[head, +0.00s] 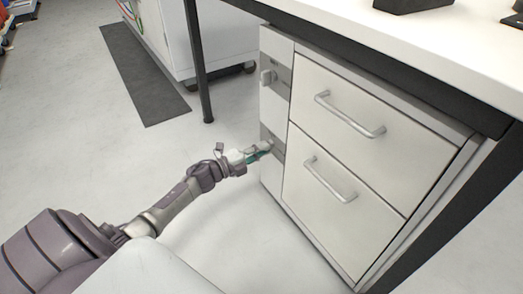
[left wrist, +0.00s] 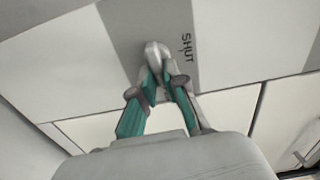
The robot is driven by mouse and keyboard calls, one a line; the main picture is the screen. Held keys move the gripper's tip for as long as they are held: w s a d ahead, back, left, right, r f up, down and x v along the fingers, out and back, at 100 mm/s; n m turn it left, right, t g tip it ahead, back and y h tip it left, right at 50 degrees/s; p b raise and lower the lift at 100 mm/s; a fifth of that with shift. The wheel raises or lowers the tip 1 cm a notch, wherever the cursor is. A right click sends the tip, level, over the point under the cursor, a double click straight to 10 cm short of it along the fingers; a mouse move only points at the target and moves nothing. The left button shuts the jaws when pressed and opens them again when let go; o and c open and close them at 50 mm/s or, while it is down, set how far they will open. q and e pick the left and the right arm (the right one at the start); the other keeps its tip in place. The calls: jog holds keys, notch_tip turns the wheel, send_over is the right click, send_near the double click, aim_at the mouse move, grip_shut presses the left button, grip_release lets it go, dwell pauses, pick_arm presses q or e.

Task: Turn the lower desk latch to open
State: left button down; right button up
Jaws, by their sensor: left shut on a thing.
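The lower desk latch (left wrist: 155,50) is a light grey knob on a grey plate (left wrist: 160,15) marked "SHUT" in the left wrist view. My left gripper (left wrist: 158,72) has its green-sided fingers closed on the latch. In the head view my left gripper (head: 264,149) is at the lower grey plate on the left strip of the drawer cabinet and hides much of the latch. The upper latch (head: 268,77) stands free above it. My right gripper does not show.
The cabinet has an upper drawer handle (head: 350,115) and a lower drawer handle (head: 330,180). A white desk top (head: 430,35) overhangs it. A black desk leg (head: 197,60) stands to the left.

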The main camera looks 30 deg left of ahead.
pick_arm(q)
jog(key=shift+f+m, duration=0.1)
jog(key=shift+m, duration=0.3)
jog(key=c, duration=1.2)
grip_release()
jog(key=shift+s, duration=0.1)
jog(key=v, duration=1.2)
